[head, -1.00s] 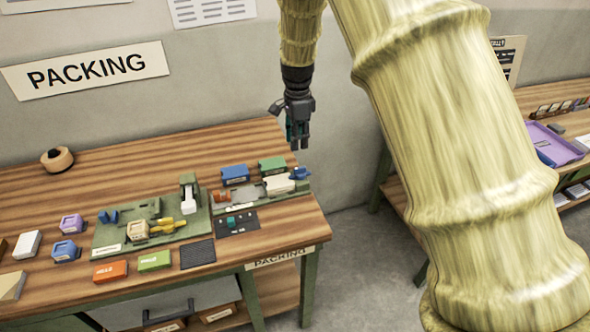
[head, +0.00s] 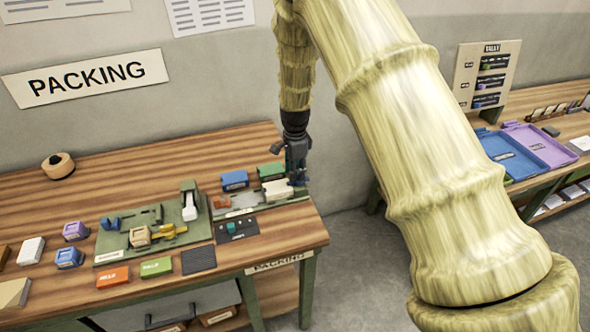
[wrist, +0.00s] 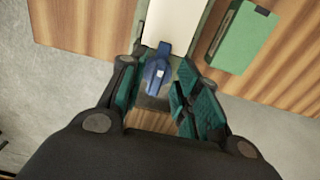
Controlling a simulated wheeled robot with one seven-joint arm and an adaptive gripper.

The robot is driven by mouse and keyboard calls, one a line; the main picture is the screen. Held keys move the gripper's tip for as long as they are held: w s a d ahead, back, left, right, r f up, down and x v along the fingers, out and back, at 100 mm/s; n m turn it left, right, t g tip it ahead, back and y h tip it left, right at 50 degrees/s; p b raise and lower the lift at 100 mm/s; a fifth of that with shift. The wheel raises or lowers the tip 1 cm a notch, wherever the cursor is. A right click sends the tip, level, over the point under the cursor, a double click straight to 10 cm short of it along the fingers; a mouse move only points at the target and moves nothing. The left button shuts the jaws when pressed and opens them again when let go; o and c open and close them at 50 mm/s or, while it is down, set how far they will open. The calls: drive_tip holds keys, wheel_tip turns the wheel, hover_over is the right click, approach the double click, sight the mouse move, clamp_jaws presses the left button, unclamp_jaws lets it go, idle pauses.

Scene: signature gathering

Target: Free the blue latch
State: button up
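The blue latch (wrist: 156,72) shows in the wrist view at the end of a cream block (wrist: 172,20). My gripper (wrist: 160,92) is open, with its teal-padded fingers on either side of the latch; I cannot tell whether either finger touches it. In the head view my gripper (head: 298,176) points down at the right end of the green fixture (head: 262,208), over the cream block (head: 277,189). The latch is mostly hidden behind my fingers there.
A green box (wrist: 242,38) lies close by, also seen behind the fixture in the head view (head: 270,171), next to a blue box (head: 234,180). A dark panel (head: 237,229) lies in front. The packing table (head: 300,235) ends just right of the fixture.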

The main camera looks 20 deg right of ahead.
drive_tip(key=shift+f, duration=0.45)
clamp_jaws()
